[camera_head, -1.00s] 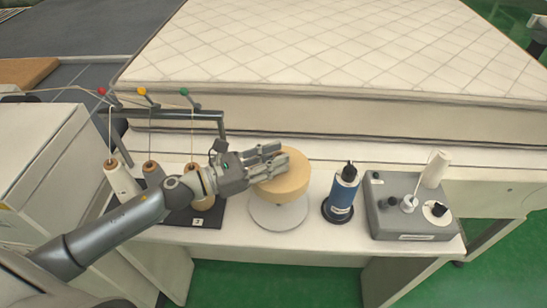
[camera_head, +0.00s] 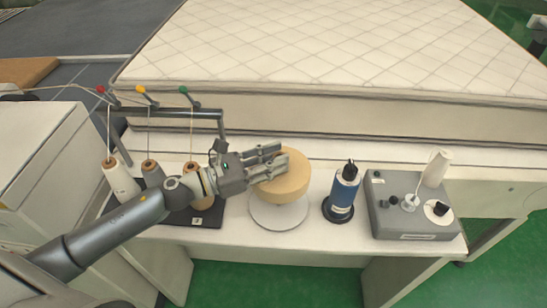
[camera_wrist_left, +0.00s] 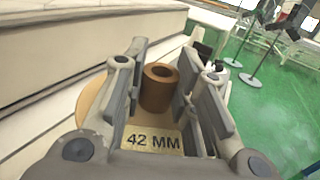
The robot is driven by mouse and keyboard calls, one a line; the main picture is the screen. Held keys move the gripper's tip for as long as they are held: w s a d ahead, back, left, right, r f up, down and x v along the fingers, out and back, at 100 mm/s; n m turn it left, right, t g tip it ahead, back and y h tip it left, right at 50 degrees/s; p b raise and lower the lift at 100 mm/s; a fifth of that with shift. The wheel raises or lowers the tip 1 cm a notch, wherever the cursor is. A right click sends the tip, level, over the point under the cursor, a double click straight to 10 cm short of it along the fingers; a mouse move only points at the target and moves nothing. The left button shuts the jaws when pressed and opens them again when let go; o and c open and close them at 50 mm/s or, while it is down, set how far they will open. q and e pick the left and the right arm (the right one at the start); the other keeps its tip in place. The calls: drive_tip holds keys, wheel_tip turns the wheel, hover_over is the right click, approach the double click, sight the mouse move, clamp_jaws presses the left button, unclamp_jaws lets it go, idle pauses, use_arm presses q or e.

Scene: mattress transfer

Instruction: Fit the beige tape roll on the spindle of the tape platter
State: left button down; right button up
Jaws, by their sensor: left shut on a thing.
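The beige tape roll (camera_head: 290,190) is a thick disc held above the round, light grey tape platter (camera_head: 279,221) in the head view. Some of the platter's front shows below the roll; its spindle is hidden. My left gripper (camera_head: 278,161) reaches in from the left and is shut on the tape roll. In the left wrist view a brown hollow core (camera_wrist_left: 159,86) stands between the fingers, with a "42 MM" label in front of it. Whether the roll touches the spindle cannot be told. My right gripper is not in view.
Thread cones (camera_head: 121,183) stand on a rack at the left. A blue bottle (camera_head: 343,192) on a dark base stands right of the platter. Further right is a grey winder box (camera_head: 410,222). A quilted mattress (camera_head: 340,50) lies behind the table.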

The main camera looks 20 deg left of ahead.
use_arm(q)
drive_tip(key=shift+f+b, duration=1.5)
drive_tip(key=shift+f, duration=0.1)
drive_tip(key=shift+f+b, duration=3.75)
drive_tip(key=shift+f, duration=0.1)
drive_tip(key=c, duration=1.1)
unclamp_jaws()
drive_tip(key=shift+v, duration=6)
